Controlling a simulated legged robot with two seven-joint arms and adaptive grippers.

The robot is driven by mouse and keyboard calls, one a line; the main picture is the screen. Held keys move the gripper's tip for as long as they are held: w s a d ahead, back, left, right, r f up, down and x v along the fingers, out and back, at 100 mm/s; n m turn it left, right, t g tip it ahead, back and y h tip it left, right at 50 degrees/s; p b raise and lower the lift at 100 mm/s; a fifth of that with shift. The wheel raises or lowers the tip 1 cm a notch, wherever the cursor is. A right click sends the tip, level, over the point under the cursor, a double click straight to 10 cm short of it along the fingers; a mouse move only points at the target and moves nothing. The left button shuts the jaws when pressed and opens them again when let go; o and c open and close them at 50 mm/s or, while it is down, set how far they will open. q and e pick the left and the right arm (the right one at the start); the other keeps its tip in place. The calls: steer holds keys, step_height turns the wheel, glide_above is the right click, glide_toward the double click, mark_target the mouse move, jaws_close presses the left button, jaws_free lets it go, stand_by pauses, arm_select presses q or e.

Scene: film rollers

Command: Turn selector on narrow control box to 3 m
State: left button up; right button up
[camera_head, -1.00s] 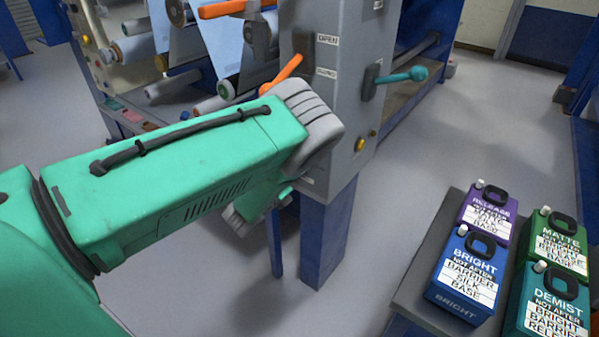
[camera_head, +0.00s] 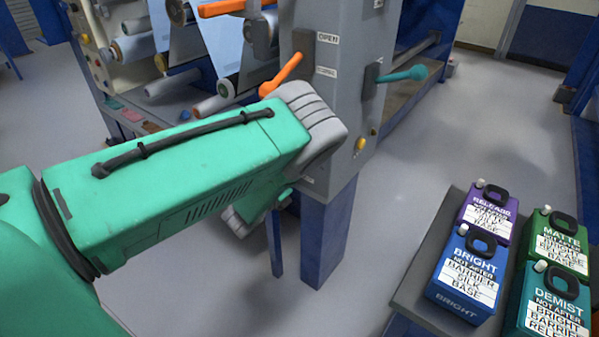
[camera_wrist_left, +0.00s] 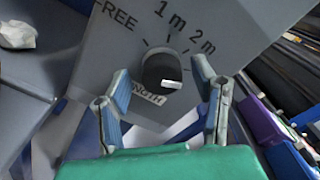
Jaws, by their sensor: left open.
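In the left wrist view, a dark round selector knob (camera_wrist_left: 160,70) with a white mark on its lower right side sits on the grey face of the control box (camera_wrist_left: 105,50). Printed labels read FREE, 1 m, 2 m and LENGTH; no 3 m label is visible. My left gripper (camera_wrist_left: 161,78) is open, with one finger on each side of the knob. I cannot tell whether the fingers touch it. In the head view my green left arm crosses in front of the machine, and the knob and fingertips are hidden. My right gripper is not in view.
The machine's grey post (camera_head: 345,90) has an orange lever (camera_head: 283,73) and a teal lever (camera_head: 402,74) close to my arm. Labelled bottles, including a blue one (camera_head: 463,275), stand on a grey stand at right. Open floor lies between post and stand.

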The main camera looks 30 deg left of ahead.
arm_select(q)
steer(key=s, duration=1.2)
steer(key=shift+a, duration=0.45)
steer(key=shift+w+f, duration=0.1)
